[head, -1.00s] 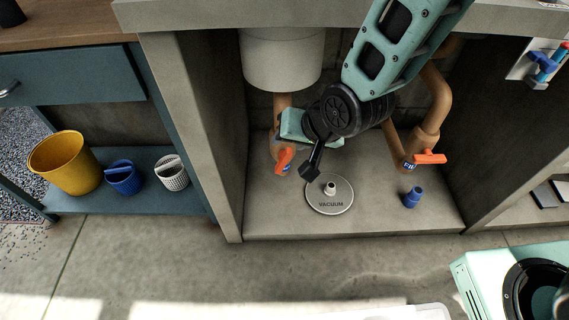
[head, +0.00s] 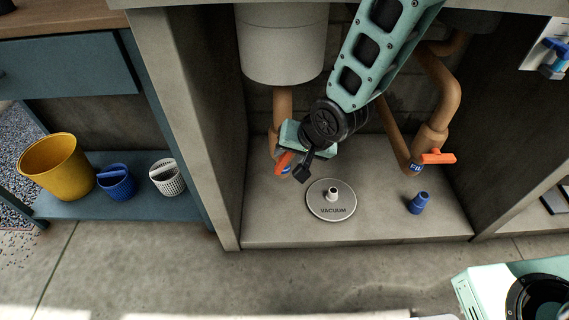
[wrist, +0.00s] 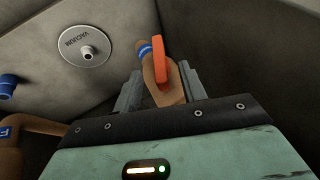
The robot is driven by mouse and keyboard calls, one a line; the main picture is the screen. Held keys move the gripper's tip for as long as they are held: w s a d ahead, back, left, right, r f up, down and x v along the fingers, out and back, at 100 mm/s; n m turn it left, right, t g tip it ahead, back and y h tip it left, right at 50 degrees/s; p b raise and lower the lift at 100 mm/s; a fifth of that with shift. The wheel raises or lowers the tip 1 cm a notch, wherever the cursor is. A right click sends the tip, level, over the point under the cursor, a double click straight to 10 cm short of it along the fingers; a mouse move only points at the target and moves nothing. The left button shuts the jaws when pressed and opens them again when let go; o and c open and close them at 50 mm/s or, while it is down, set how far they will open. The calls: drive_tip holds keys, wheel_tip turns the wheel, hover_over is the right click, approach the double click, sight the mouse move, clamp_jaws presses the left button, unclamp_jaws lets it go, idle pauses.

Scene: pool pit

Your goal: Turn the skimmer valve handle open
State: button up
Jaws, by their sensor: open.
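The left valve's orange handle (head: 283,162) is on a brown pipe low at the back left of the pit. Its label cannot be read, so I cannot confirm it is the skimmer valve. In the wrist view the orange handle (wrist: 159,60) stands upright in the picture, beside a blue band on the pipe. My gripper (wrist: 160,86) is open, its grey fingers on either side of the valve and pipe. Contact cannot be told. In the head view the wrist hides most of the fingers and part of this valve.
A second orange handle (head: 438,157) sits on the right pipe, labelled "FIL". A round vacuum plate (head: 331,211) and a blue fitting (head: 418,203) are on the pit floor. A white cylinder (head: 283,45) hangs above the left pipe. Concrete walls enclose both sides.

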sight(288, 156)
drive_tip(key=shift+b+x, duration=0.6)
drive_tip(key=shift+x, duration=1.8)
clamp_jaws()
